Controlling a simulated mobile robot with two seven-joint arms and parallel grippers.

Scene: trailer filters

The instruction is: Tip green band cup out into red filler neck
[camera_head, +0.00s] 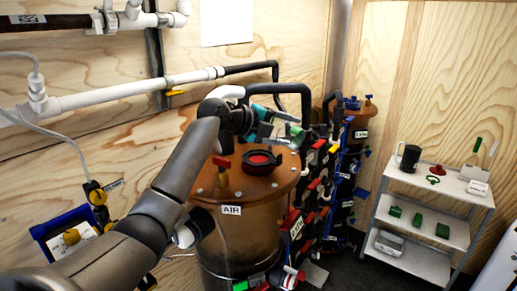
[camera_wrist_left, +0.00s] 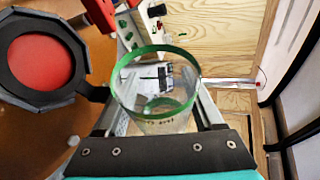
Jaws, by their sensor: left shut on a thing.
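My left gripper (camera_head: 283,132) is shut on a clear cup with a green band around its rim. The green band cup (camera_wrist_left: 143,112) shows between the fingers in the left wrist view, its open rim facing the camera; I cannot tell what is in it. The red filler neck (camera_head: 262,160) is a dark ring with a red centre on the brown tank lid. It also shows at the left of the left wrist view (camera_wrist_left: 40,62), beside the cup and apart from it. In the head view the cup is small and partly hidden by the gripper, above and right of the neck. My right gripper is not in view.
A red valve handle (camera_head: 222,162) stands on the lid left of the neck. Coloured valves and pipes (camera_head: 318,170) crowd the tank's right side. A white shelf cart (camera_head: 430,180) stands at the right. White pipes (camera_head: 130,91) run along the wall.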

